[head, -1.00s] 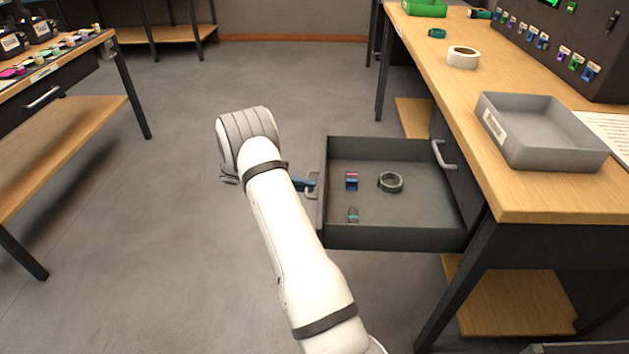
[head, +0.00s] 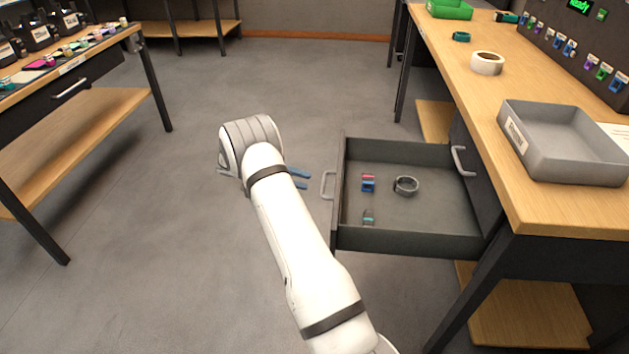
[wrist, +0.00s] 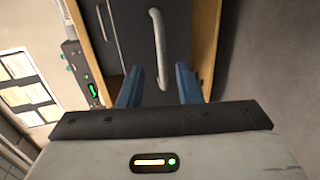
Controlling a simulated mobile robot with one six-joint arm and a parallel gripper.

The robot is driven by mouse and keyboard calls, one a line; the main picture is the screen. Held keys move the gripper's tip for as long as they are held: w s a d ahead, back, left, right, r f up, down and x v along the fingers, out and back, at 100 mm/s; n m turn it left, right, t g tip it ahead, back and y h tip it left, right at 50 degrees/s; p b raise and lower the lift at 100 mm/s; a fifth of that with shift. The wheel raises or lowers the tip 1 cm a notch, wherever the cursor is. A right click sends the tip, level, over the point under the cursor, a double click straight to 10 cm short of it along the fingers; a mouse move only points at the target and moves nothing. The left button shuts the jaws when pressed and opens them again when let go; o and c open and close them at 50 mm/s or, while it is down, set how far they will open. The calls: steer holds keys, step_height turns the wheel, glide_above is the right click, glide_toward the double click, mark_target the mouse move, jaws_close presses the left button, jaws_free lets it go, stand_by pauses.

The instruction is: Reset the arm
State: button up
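My arm reaches out over the floor from the bottom of the head view, left of the open drawer (head: 405,243). My gripper (head: 303,179) has two blue fingers spread apart, with nothing between them. In the head view its fingers point right, toward the drawer's front handle (head: 327,185), with a gap between. The wrist view shows the two blue fingers (wrist: 158,88) apart and a grey handle (wrist: 158,45) ahead of them, not gripped.
A grey tray (head: 560,170) and white tape roll (head: 487,64) sit on the right bench. Another table (head: 90,75) stands left. Floor between is clear.

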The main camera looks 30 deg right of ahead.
steer(key=shift+v, duration=0.8)
steer(key=s+a+r+n+t+y+p, duration=0.1)
steer(key=s+a+r+y+p, duration=0.2)
steer(key=r, duration=0.5)
steer(key=s+a+r+n+t+y+p, duration=0.1)
steer(key=s+r+t+p, duration=0.1)
steer(key=s+r+p, duration=0.45)
steer(key=s+a+r+n+t+y+p, duration=0.1)
steer(key=a+r+n+y+p, duration=0.1)
steer(key=r, duration=0.8)
steer(key=s+a+r+n+t+y+p, duration=0.1)
steer(key=s+a+r+t+y+p, duration=0.1)
steer(key=s+r, duration=0.4)
steer(key=s+a+r+n+t+y+p, duration=0.1)
steer(key=s+a+r+t+y+p, duration=0.1)
steer(key=s+a+r+p, duration=0.3)
steer(key=s+a+r+n+t+y+p, duration=0.1)
steer(key=s+a+r+t+y+p, duration=0.1)
steer(key=s+a+r+t+p, duration=0.2)
steer(key=s+r+p, duration=0.3)
steer(key=s, duration=0.1)
steer(key=shift+s+r, duration=0.25)
steer(key=shift+s, duration=0.1)
